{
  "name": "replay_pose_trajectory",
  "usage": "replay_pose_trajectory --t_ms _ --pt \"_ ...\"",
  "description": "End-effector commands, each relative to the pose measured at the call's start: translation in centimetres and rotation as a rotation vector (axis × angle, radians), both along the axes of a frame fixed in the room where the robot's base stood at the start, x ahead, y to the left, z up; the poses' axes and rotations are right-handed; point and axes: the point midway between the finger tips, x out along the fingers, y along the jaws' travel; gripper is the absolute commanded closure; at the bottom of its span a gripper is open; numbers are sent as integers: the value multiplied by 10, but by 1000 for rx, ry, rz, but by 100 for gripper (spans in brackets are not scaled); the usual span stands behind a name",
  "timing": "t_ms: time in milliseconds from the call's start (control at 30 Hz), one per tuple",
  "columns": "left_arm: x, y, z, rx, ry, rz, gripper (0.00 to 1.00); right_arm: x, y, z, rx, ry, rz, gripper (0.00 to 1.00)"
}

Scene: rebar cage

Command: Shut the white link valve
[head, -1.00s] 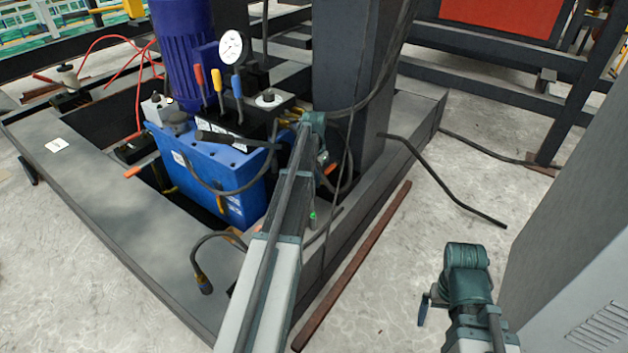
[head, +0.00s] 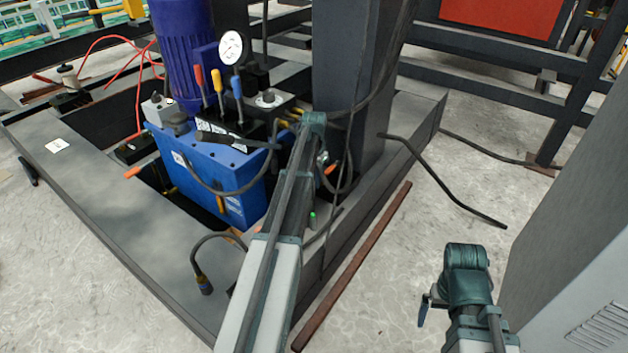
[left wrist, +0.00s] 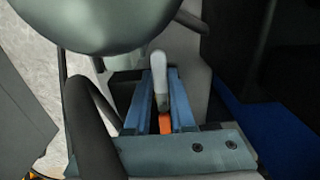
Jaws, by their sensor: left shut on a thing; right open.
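The white link valve's lever (left wrist: 160,85) shows in the left wrist view as a pale rounded handle between two blue fingers. My left gripper (left wrist: 163,98) is shut on this lever. An orange piece (left wrist: 166,123) shows lower between the fingers. My right gripper (head: 424,309) is open and empty at the lower right, seen partly from the side, apart from the machine.
The blue tank (head: 215,180) carries a purple motor (head: 182,50), a gauge (head: 232,47) and several coloured levers. A dark post (head: 345,80) and black hoses stand close to my left arm. A grey cabinet (head: 580,260) is right of my right gripper. Concrete floor lies between.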

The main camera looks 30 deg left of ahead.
Motion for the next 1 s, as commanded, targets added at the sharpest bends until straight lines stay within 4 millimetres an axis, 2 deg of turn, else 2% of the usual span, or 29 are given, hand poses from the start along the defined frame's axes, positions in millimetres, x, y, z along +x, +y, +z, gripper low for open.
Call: replay_pose_trajectory --t_ms 467,800,1000 --pt "0 0 0 0 0 -5 100 0 0 0 0 0 0 0" --pt "4 14 0 0 0 -288 100 0 0 0 0 0 0 0" --pt "5 18 0 0 0 -390 100 0 0 0 0 0 0 0"
